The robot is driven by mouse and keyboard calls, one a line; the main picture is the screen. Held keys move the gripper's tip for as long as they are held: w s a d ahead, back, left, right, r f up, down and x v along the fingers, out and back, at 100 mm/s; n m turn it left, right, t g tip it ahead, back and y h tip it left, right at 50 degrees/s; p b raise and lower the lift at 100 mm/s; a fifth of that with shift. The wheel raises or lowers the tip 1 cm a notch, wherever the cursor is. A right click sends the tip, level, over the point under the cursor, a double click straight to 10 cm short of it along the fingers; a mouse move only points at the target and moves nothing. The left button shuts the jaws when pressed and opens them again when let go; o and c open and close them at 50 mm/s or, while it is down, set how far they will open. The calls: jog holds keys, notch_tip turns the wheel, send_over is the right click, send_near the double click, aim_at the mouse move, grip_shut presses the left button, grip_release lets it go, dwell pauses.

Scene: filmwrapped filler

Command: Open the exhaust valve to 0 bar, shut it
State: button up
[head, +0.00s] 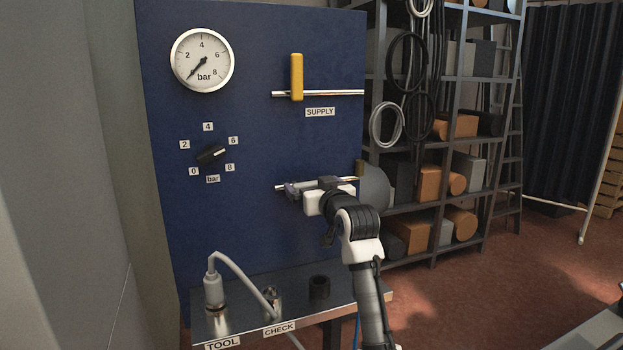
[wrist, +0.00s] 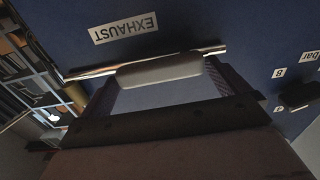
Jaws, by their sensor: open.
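The round pressure gauge (head: 203,60) at the panel's upper left has its needle pointing to the lower left, around the scale's low end. The exhaust pipe (head: 283,187) crosses the lower panel, mostly hidden behind my gripper (head: 308,188). In the wrist view the EXHAUST label (wrist: 124,28) appears upside down beside the pipe (wrist: 92,71). A pale grey bar, apparently the exhaust handle (wrist: 160,71), lies roughly along the pipe between the fingers of my open gripper (wrist: 165,85). I cannot tell whether they touch it. The supply valve's yellow handle (head: 297,77) stands upright across its pipe.
A black pressure knob (head: 211,154) sits left of my gripper. Below, a metal shelf (head: 245,327) holds a grey plug with a hose (head: 214,290), a metal socket (head: 272,298) and a black ring (head: 319,288). A loaded rack (head: 440,200) stands at right.

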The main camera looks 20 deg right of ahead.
jog(key=shift+w, duration=0.9)
jog(key=shift+c, duration=0.3)
jog(key=c, duration=1)
